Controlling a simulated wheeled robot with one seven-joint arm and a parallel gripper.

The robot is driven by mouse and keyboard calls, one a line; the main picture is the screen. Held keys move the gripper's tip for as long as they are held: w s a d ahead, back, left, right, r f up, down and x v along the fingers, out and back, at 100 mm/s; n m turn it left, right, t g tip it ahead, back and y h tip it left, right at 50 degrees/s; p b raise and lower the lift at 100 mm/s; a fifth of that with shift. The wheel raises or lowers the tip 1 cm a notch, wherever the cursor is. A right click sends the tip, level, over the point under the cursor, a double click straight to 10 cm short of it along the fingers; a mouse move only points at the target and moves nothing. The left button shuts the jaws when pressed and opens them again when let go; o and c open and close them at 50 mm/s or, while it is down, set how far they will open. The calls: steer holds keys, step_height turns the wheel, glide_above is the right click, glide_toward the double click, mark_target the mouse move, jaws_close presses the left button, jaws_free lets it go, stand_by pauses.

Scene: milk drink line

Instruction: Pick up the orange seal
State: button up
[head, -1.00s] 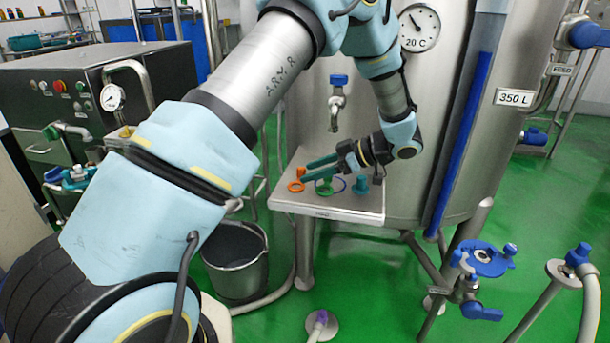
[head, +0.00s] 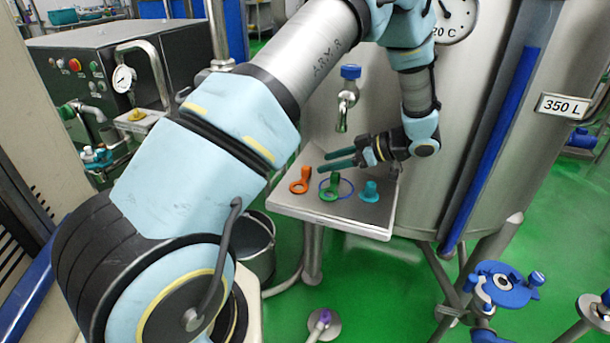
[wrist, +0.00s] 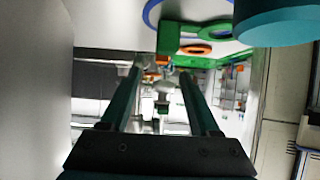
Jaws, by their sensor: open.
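The orange seal (head: 300,181), a ring with an upright tab, lies at the left of a small metal shelf (head: 342,222) on the tank. My gripper (head: 325,161) is open and empty, its two dark green fingers pointing left, above and behind the seals in the head view. The orange seal is clear of the fingers there. In the wrist view, orange parts (wrist: 195,49) show beyond a green seal, just above the fingertips (wrist: 160,70). The green seal partly hides them.
A teal seal (head: 370,192) is farther right. A tap (head: 346,100) hangs above the shelf. The tank wall (head: 480,60) is close behind my gripper.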

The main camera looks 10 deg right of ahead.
mark_target(309, 168)
steer(key=shift+p+x, duration=0.9)
steer(key=shift+x, duration=2.15)
steer(key=shift+s+a+r, duration=0.1)
steer(key=shift+s, duration=0.05)
steer(key=shift+c, duration=0.4)
jaws_close()
